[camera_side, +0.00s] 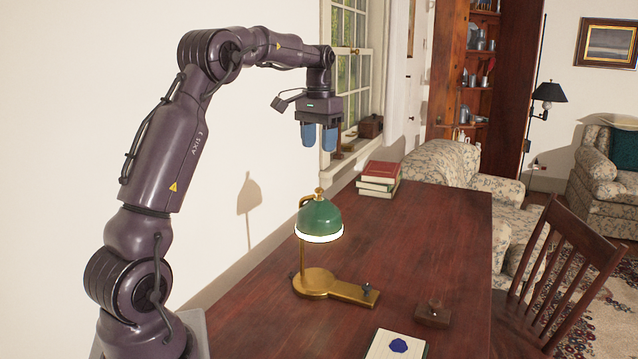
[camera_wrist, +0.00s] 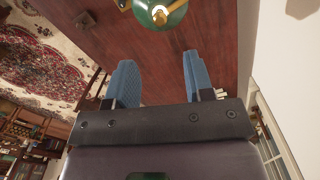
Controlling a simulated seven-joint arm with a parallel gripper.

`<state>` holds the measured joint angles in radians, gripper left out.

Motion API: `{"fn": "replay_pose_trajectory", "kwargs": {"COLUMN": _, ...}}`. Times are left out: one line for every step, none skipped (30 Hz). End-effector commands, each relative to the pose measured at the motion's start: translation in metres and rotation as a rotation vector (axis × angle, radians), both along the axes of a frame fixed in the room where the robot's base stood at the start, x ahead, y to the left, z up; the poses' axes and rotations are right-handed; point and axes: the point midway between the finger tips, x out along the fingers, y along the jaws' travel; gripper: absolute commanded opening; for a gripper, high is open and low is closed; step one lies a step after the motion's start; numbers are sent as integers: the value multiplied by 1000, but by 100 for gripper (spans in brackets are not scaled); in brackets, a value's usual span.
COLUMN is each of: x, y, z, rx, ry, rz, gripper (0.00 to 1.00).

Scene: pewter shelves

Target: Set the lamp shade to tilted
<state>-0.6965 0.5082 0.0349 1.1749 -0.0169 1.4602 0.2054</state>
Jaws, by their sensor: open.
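The desk lamp has a green shade (camera_side: 319,219) with a lit white lower rim, hung on a brass stem over a brass base (camera_side: 318,283). In the side view the shade looks about level, with its rim facing down. My gripper (camera_side: 319,139) is above and behind the lamp, fingers pointing down, open and empty. In the wrist view the two blue fingers of my gripper (camera_wrist: 160,75) are apart with bare desk between them. The green shade (camera_wrist: 158,12) shows at the top edge there, cut off by the frame and clear of the fingers.
The lamp stands on a dark red wooden desk (camera_side: 433,220). Stacked books (camera_side: 380,179) lie at its back edge. A wooden chair (camera_side: 556,268) stands at the right.

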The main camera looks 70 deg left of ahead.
Motion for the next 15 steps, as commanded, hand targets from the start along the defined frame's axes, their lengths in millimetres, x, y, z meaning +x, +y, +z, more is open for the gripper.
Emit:
{"fn": "replay_pose_trajectory", "kwargs": {"x": -1, "y": 0, "z": -11, "rx": -3, "ry": 4, "rz": 1, "gripper": 48}}
{"fn": "replay_pose_trajectory", "kwargs": {"x": -1, "y": 0, "z": -18, "rx": -4, "ry": 5, "rz": 1, "gripper": 48}}
{"fn": "replay_pose_trajectory", "kwargs": {"x": -1, "y": 0, "z": -27, "rx": -3, "ry": 4, "rz": 1, "gripper": 48}}
{"fn": "replay_pose_trajectory", "kwargs": {"x": -1, "y": 0, "z": -33, "rx": -3, "ry": 3, "rz": 1, "gripper": 48}}
{"fn": "replay_pose_trajectory", "kwargs": {"x": -1, "y": 0, "z": -40, "rx": -3, "ry": 3, "rz": 1, "gripper": 48}}
{"fn": "replay_pose_trajectory", "kwargs": {"x": -1, "y": 0, "z": -48, "rx": -3, "ry": 3, "rz": 1, "gripper": 48}}
{"fn": "replay_pose_trajectory", "kwargs": {"x": -1, "y": -1, "z": -54, "rx": -3, "ry": 3, "rz": 0, "gripper": 48}}
{"fn": "replay_pose_trajectory", "kwargs": {"x": 0, "y": 0, "z": -60, "rx": -2, "ry": 2, "rz": 0, "gripper": 48}}
{"fn": "replay_pose_trajectory", "kwargs": {"x": 0, "y": -1, "z": -67, "rx": -3, "ry": 3, "rz": 0, "gripper": 48}}
{"fn": "replay_pose_trajectory", "kwargs": {"x": 0, "y": 0, "z": -72, "rx": -2, "ry": 1, "rz": 0, "gripper": 48}}
{"fn": "replay_pose_trajectory", "kwargs": {"x": 0, "y": -1, "z": -76, "rx": -2, "ry": 1, "rz": 0, "gripper": 48}}
{"fn": "replay_pose_trajectory", "kwargs": {"x": 0, "y": 0, "z": -82, "rx": -1, "ry": 0, "rz": 0, "gripper": 48}}
{"fn": "replay_pose_trajectory", "kwargs": {"x": 0, "y": 0, "z": -85, "rx": -1, "ry": 0, "rz": 0, "gripper": 48}}
{"fn": "replay_pose_trajectory", "kwargs": {"x": 0, "y": 0, "z": -89, "rx": -1, "ry": 0, "rz": 0, "gripper": 48}}
{"fn": "replay_pose_trajectory", "kwargs": {"x": 0, "y": 0, "z": -92, "rx": 0, "ry": 0, "rz": 0, "gripper": 48}}
